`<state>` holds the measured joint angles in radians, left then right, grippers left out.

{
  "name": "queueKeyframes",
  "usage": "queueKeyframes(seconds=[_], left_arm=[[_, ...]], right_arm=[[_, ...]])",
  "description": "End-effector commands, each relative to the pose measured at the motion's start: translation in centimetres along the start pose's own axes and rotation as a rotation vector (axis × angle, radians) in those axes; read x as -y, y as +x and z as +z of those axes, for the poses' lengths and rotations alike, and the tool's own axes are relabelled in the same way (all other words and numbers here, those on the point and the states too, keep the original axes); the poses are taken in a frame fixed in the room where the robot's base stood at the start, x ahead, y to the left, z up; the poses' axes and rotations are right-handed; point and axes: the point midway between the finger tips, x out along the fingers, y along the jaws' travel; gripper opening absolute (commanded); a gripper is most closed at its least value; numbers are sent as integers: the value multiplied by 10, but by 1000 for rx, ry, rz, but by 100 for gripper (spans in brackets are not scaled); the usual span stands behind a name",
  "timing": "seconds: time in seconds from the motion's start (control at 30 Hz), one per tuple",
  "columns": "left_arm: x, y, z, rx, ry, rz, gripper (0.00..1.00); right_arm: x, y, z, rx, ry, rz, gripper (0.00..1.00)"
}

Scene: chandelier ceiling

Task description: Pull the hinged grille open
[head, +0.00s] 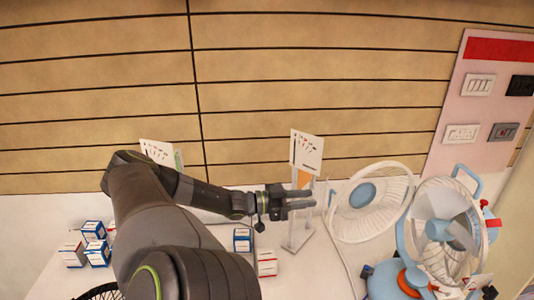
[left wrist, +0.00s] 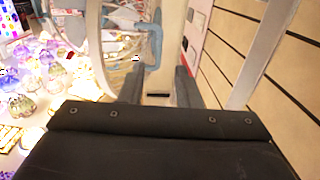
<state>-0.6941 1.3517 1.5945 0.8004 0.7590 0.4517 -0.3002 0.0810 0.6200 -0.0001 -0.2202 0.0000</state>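The white round grille (head: 370,201) with its light blue hub stands swung out to the left of the fan (head: 440,230), at an angle to the fan's body. My left gripper (head: 302,199) is just left of the grille's outer rim, its fingers pointing right towards it. In the left wrist view, the two dark fingers (left wrist: 158,88) are apart, with no thing clearly held between them. White curved bars and a light blue part (left wrist: 152,42) show beyond the fingers; whether the rim touches a finger cannot be told. My right gripper is not in view.
A clear sign stand (head: 303,160) stands close behind my left gripper. Small boxes (head: 243,239) lie on the white table below it and at the left. A pink switch panel (head: 475,100) is on the slatted wall. Glassware (left wrist: 25,80) shows in the left wrist view.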

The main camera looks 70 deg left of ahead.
Motion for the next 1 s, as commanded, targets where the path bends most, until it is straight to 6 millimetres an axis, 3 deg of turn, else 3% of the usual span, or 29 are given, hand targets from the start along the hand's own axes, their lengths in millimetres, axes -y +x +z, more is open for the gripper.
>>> queueKeyframes(seconds=[0.3,0.5,0.7,0.97,1.0], left_arm=[[1,-68,0,6,-1,-3,30],[1,-101,1,4,0,-2,30],[0,-115,1,1,0,-1,30],[0,-116,1,1,0,-1,30],[0,-116,1,0,0,-1,26]], right_arm=[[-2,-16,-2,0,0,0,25],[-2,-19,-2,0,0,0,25],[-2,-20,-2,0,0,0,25],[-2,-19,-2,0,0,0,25],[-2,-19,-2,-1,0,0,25]])
